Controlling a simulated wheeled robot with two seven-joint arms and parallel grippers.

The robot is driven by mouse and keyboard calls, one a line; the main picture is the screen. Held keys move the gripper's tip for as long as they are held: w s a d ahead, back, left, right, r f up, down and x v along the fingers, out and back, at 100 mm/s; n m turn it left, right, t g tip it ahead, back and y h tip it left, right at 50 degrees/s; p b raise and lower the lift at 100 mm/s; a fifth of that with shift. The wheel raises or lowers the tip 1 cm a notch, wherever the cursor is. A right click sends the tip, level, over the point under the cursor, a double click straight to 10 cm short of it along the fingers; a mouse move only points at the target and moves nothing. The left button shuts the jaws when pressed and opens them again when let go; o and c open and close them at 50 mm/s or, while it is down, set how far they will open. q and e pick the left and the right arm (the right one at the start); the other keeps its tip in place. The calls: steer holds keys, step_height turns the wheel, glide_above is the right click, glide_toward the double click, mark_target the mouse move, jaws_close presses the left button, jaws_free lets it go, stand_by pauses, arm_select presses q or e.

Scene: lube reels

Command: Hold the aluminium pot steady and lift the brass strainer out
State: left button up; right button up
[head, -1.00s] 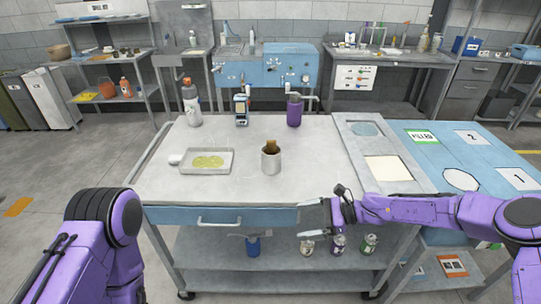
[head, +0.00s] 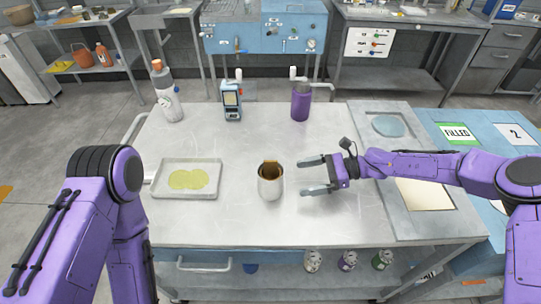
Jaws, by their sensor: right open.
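The aluminium pot (head: 271,188) stands upright near the middle of the cart top. The brass strainer (head: 270,167) sits in its mouth, with its brown-gold upper part showing above the rim; the rest is hidden inside the pot. My right gripper (head: 306,176) is just right of the pot, open, with its two fingers pointing left towards it. A gap shows between the fingertips and the pot, and nothing is between the fingers. My left arm comes in at the lower left, but its gripper is out of view.
A tray (head: 214,193) with a yellow-green puddle lies left of the pot. A white-grey bottle (head: 167,99), a small blue device (head: 232,103) and a purple bottle (head: 300,105) stand at the back. A side panel (head: 412,226) adjoins on the right. The cart top in front is clear.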

mark_target(282, 187)
steer(key=shift+w, duration=0.4)
steer(key=shift+a, duration=0.2)
steer(key=s+a+b, duration=0.1)
steer(key=a, duration=0.1)
steer(key=s+a+b, duration=0.1)
steer(key=a, duration=0.1)
steer(key=s+a+b, duration=0.1)
steer(key=a, duration=0.1)
steer(key=shift+s+a+f, duration=0.3)
steer(key=shift+s+a, duration=0.1)
steer(key=w+a+f, duration=0.1)
steer(key=w+a+f+b, duration=0.1)
steer(key=shift+w+a, duration=0.1)
steer(key=shift+w, duration=0.3)
steer(key=shift+s+a+r, duration=0.1)
steer(key=shift+s+r, duration=0.3)
steer(key=shift+s, duration=0.2)
steer(key=shift+w+f, duration=0.2)
steer(key=shift+w, duration=0.05)
steer(key=c, duration=0.7)
arm_select(q)
steer(key=f, duration=0.2)
steer(key=s+f, duration=0.1)
steer(key=shift+f, duration=0.4)
steer(key=shift+c, duration=0.3)
arm_select(e)
steer(key=shift+s, duration=0.1)
